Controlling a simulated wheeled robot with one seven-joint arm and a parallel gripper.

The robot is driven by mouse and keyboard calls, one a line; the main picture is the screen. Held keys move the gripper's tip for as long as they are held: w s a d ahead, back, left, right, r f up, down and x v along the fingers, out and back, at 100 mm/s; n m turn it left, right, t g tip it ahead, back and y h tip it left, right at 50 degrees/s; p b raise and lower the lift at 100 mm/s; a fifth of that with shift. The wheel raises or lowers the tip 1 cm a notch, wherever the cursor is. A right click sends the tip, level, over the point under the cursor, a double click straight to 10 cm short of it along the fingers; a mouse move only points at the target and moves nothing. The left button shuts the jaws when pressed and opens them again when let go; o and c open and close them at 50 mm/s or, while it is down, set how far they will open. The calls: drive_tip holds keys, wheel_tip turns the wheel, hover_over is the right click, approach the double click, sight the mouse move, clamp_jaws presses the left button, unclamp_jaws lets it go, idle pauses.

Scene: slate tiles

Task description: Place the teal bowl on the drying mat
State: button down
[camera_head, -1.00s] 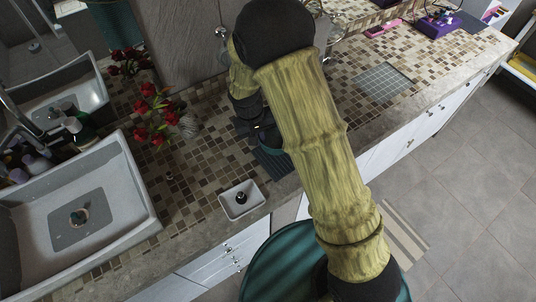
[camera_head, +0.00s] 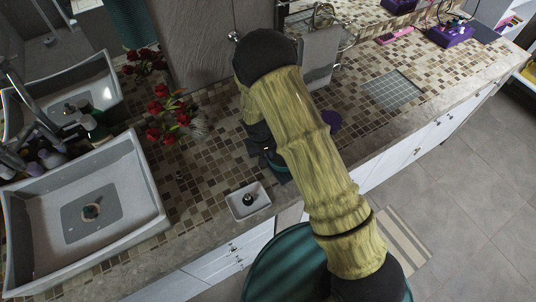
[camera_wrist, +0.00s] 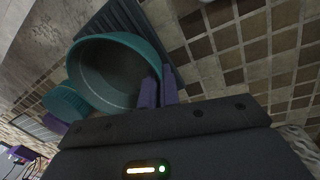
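The teal bowl (camera_wrist: 112,72) fills the upper left middle of the wrist view, its opening toward the camera. My gripper (camera_wrist: 159,88) has its two purple fingers close together across the bowl's rim, one inside the wall and one outside. The dark ribbed drying mat (camera_wrist: 116,18) shows behind and above the bowl in the wrist view. In the head view my gripper (camera_head: 266,153) is partly hidden by my arm, and only a sliver of the teal bowl (camera_head: 281,174) shows, over the mat area. Whether the bowl's base touches the mat is hidden.
A smaller teal vessel (camera_wrist: 65,103) stands close beside the bowl. A purple item (camera_head: 332,122) lies right of my arm. A white dish (camera_head: 248,201) is near the counter's front edge. Red flowers (camera_head: 168,112) and a sink (camera_head: 90,210) are left; a grey tiled patch (camera_head: 391,91) is right.

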drive_tip(key=shift+f, duration=0.25)
drive_tip(key=shift+f, duration=0.15)
drive_tip(key=c, duration=1.6)
unclamp_jaws()
drive_tip(key=r+b, duration=0.1)
drive_tip(key=r, duration=0.3)
drive_tip(key=a+r+b, duration=0.1)
drive_tip(key=r, duration=0.3)
drive_tip(key=a+r+b, duration=0.1)
drive_tip(key=r+b, duration=0.1)
drive_tip(key=r, duration=0.2)
drive_tip(key=shift+s+r, duration=0.1)
drive_tip(key=shift+s, duration=0.2)
